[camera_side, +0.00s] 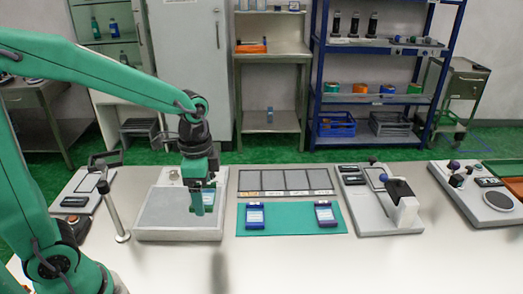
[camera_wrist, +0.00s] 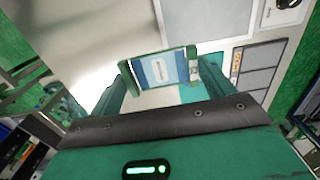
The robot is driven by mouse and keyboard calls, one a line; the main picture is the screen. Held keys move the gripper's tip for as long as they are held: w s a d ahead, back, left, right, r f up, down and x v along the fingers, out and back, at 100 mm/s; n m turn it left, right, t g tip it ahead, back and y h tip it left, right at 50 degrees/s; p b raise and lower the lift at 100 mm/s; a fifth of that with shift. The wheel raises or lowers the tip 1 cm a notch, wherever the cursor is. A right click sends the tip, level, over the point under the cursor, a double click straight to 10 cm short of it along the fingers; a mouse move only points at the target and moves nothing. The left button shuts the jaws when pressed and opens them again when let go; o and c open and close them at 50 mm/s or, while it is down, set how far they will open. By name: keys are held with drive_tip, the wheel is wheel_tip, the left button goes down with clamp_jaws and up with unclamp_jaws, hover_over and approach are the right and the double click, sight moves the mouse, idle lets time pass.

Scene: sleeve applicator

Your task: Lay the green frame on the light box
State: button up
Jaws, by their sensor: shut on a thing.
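The green frame (camera_wrist: 129,78) is between the two green fingers of my gripper (camera_wrist: 165,78), shut on it, in the wrist view. A blue panel with a white label (camera_wrist: 163,68) shows within the frame. In the side view my gripper (camera_side: 203,206) points down in front of the right part of a low grey flat-topped box (camera_side: 165,215), which I take for the light box. The grey top of that box (camera_wrist: 207,18) also shows beyond the frame in the wrist view. The frame appears raised; its exact height is hard to tell.
A green mat (camera_side: 290,220) with two blue-and-white items lies right of the box. A grey strip of several panels (camera_side: 285,182) lies behind the mat. A post (camera_side: 115,210) stands at the box's left. A lever device (camera_side: 385,205) stands further right. The front table is clear.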

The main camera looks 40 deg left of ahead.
drive_tip(key=w+a+f, duration=0.1)
drive_tip(key=a+f, duration=0.1)
drive_tip(key=a, duration=0.1)
drive_tip(key=w+a+f, duration=0.1)
drive_tip(key=a+f, duration=0.1)
drive_tip(key=a, duration=0.1)
drive_tip(key=w+a+f, duration=0.1)
drive_tip(key=a+f, duration=0.1)
drive_tip(key=a, duration=0.2)
drive_tip(key=shift+w+f, duration=0.2)
drive_tip(key=shift+f, duration=2)
drive_tip(key=shift+f, duration=0.15)
drive_tip(key=o, duration=0.9)
wheel_tip(320, 180, up, 12)
drive_tip(key=shift+r, duration=0.2)
